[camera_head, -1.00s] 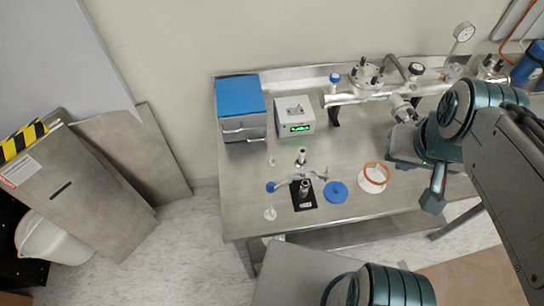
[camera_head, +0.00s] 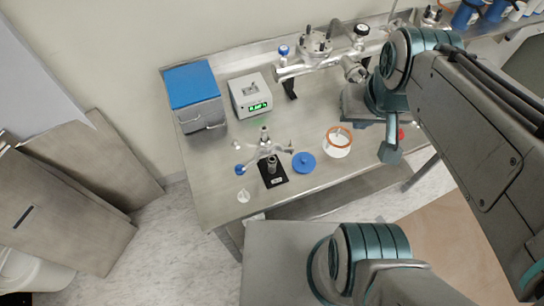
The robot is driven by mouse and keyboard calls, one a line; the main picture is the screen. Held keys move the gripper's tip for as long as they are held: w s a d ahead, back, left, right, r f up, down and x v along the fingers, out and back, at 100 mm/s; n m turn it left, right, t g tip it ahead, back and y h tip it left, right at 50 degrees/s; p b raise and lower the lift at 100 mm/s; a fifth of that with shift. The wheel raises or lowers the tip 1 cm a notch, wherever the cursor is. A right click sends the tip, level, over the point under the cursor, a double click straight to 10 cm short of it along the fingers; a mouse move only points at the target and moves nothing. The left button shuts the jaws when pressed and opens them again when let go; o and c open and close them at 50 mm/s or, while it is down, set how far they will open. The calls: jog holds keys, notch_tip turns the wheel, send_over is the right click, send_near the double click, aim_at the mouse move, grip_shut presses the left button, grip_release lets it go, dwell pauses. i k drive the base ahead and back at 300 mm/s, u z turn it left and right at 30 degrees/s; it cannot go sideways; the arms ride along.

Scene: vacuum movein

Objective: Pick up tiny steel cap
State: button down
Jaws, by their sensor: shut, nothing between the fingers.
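I cannot tell for sure which piece is the tiny steel cap. A very small pale piece (camera_head: 236,145) lies on the steel bench, in front of the blue-topped box. Another small whitish piece (camera_head: 243,196) stands near the front left edge of the bench. Both are too small to make out their material. My gripper (camera_head: 390,153) hangs over the right part of the bench, pointing down. It is shut and empty, well to the right of both pieces and apart from them.
A black-based metal stand with arms (camera_head: 272,172) is mid-bench. A blue disc (camera_head: 304,162) and a white jar with an orange rim (camera_head: 338,142) are beside it. A blue-topped box (camera_head: 196,95), a display unit (camera_head: 250,95) and steel piping (camera_head: 320,64) are behind. Bare bench (camera_head: 215,205) lies front left.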

aim_at(236, 144)
jog(key=k, duration=1.2)
jog(key=u, duration=0.95)
jog(key=i, duration=1.2)
jog(key=z, duration=0.15)
